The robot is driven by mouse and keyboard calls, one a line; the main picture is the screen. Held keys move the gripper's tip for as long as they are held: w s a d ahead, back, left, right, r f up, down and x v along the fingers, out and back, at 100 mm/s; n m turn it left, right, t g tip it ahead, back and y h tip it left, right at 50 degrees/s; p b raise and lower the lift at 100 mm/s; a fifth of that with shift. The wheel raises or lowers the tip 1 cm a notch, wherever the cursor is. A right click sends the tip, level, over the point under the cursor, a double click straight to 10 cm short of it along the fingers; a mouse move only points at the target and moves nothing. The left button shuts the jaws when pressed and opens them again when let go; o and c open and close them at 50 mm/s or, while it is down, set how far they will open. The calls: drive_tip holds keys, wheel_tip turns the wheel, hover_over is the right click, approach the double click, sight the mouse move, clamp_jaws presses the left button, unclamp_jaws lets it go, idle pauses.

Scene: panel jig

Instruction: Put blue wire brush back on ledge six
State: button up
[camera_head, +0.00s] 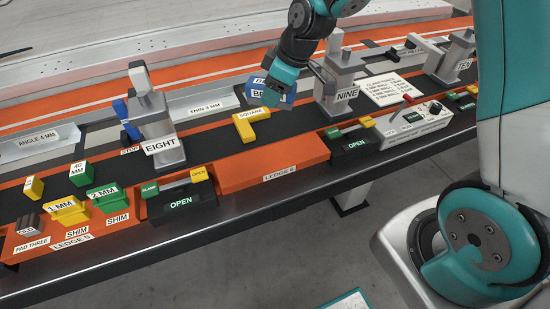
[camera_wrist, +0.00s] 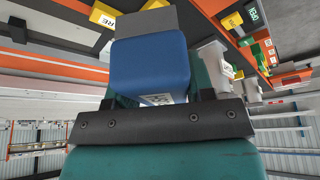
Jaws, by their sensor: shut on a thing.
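My gripper (camera_head: 271,95) is shut on a blue block-like thing (camera_head: 257,82), which I take for the blue wire brush; its white label is partly covered by the gripper. In the wrist view the blue brush (camera_wrist: 150,68) sits between the jaws, with a grey part at its far end. It is held above the dark bench, behind the yellow SQUARE. Ledge six (camera_head: 275,165) is the orange ledge at the bench's front edge, labelled LEDGE 6. Its top looks bare, and the held brush is behind and above it.
The yellow SQUARE (camera_head: 250,126) lies just behind ledge six. Clamp EIGHT (camera_head: 157,128) stands to the left and clamp NINE (camera_head: 341,82) to the right. Green-and-yellow OPEN switch boxes flank the ledge, the left one (camera_head: 181,201) and the right one (camera_head: 350,145).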

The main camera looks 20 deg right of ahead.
sight(265, 152)
drive_tip(key=r+n, duration=0.1)
drive_tip(key=n, duration=0.1)
drive_tip(key=a+r+n+g+b, duration=0.1)
drive_tip(key=r+n, duration=0.1)
drive_tip(key=s+r+n+g+y+b, duration=0.1)
drive_tip(key=r+n, duration=0.1)
drive_tip(key=shift+a, duration=0.3)
drive_tip(key=shift+s+r+n+g, duration=0.1)
drive_tip(key=shift+r+n+g, duration=0.15)
drive_tip(key=shift+n, duration=0.35)
drive_tip(key=shift+s+f, duration=0.1)
drive_tip(key=shift+f, duration=0.2)
wheel_tip(265, 152, down, 19)
drive_tip(key=shift+f, duration=0.1)
drive_tip(key=o, duration=0.9)
